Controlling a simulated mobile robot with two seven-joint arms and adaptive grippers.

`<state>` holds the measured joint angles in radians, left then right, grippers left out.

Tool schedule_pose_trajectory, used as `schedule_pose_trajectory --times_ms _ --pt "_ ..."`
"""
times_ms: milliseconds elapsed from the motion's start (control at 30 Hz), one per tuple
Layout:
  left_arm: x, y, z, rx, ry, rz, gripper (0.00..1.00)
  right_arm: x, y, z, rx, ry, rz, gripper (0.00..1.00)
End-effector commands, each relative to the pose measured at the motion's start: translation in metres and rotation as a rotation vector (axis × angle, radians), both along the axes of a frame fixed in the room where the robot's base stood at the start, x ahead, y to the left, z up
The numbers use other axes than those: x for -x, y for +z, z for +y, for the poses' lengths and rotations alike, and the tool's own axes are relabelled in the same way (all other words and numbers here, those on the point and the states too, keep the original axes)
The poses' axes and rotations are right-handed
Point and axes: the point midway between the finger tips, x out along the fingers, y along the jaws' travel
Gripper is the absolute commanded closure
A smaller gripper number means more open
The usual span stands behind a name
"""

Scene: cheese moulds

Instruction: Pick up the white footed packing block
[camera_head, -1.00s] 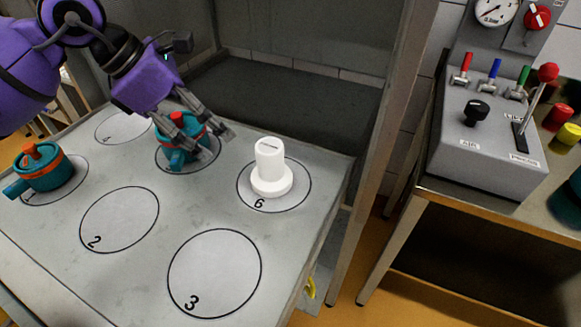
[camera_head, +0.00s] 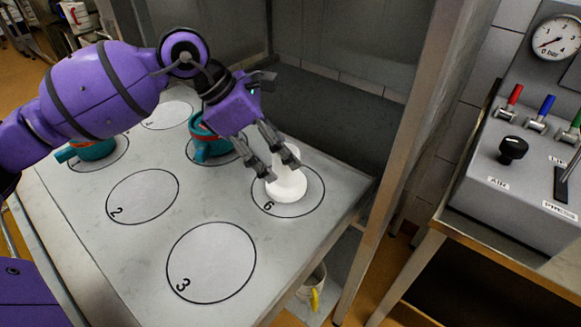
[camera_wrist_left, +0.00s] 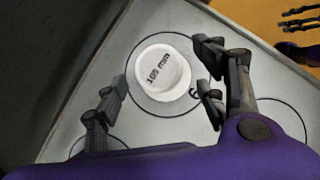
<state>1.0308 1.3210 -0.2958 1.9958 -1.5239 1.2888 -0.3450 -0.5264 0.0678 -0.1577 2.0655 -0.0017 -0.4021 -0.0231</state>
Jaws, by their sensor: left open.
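The white footed packing block (camera_head: 288,188) stands upright on the circle marked 6, near the table's right edge. In the left wrist view its round top (camera_wrist_left: 160,70) reads "105 mm". My left gripper (camera_head: 279,168) is open at the block's upper part, its fingers partly hiding it. In the left wrist view the left gripper's fingers (camera_wrist_left: 163,85) are spread on either side of the block, with gaps between. Dark finger-like parts at that view's upper right look like my right gripper (camera_wrist_left: 297,22); their opening is unclear.
A teal mould (camera_head: 212,149) stands behind my left gripper, and another teal mould (camera_head: 92,150) at the left is partly hidden by my arm. Circles 2 and 3 on the grey table (camera_head: 180,215) are empty. A control box (camera_head: 520,170) stands on a bench at the right.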

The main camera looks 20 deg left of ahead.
Motion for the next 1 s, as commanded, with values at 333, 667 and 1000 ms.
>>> schedule_pose_trajectory --times_ms 333,667,1000 --pt "-0.007 -0.033 -0.017 0.000 -0.001 0.001 0.35 0.000 0.003 -0.002 0.003 -0.001 -0.003 0.68" --pt "-0.007 -0.033 -0.016 -0.001 0.000 0.000 0.54 0.001 0.002 -0.003 0.005 0.000 0.001 0.68" --pt "-0.008 -0.032 -0.016 0.000 0.000 -0.002 0.96 0.002 0.002 -0.003 0.005 0.000 0.001 0.68"
